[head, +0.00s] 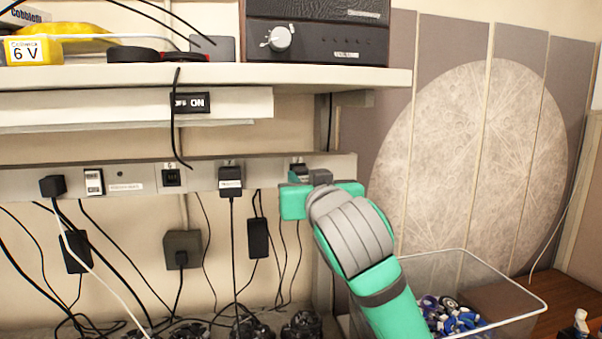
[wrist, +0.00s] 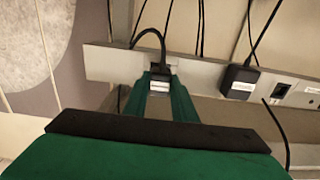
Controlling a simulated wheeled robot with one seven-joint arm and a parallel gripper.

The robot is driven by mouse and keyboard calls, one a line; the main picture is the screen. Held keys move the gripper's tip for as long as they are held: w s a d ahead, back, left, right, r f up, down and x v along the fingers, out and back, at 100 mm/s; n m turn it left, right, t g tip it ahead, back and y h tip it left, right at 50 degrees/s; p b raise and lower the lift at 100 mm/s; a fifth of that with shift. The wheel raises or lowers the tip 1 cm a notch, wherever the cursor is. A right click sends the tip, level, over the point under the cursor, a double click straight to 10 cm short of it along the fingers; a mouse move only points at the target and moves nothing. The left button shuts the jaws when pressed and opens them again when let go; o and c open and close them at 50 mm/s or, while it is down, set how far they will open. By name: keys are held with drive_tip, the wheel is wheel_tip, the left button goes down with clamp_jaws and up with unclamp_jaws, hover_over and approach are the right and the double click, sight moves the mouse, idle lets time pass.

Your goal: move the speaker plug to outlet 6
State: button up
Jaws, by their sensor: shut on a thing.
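My gripper (head: 302,178) is at the right end of the grey outlet strip (head: 137,178). In the wrist view my gripper (wrist: 160,88) has its green fingers closed on both sides of a black plug (wrist: 160,78) with a white label and a looping cord. This plug is against the strip; I cannot tell whether it is fully seated. In the head view my gripper mostly hides it. An empty outlet (head: 171,177) with a small mark above it, which looks like a 6, is left of the middle. It also shows in the wrist view (wrist: 282,91).
Other plugs sit in the strip at the left (head: 52,186) and just left of my gripper (head: 230,181). A black cord (head: 175,115) hangs beside the empty outlet. A shelf (head: 200,77) with a speaker (head: 340,35) overhangs. A clear bin (head: 490,312) stands right.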

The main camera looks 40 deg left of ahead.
sight(303, 180)
drive_tip(key=shift+v, duration=1.75)
drive_tip(key=o, duration=0.4)
drive_tip(key=shift+c, duration=0.2)
drive_tip(key=c, duration=0.3)
drive_tip(key=shift+f, duration=0.15)
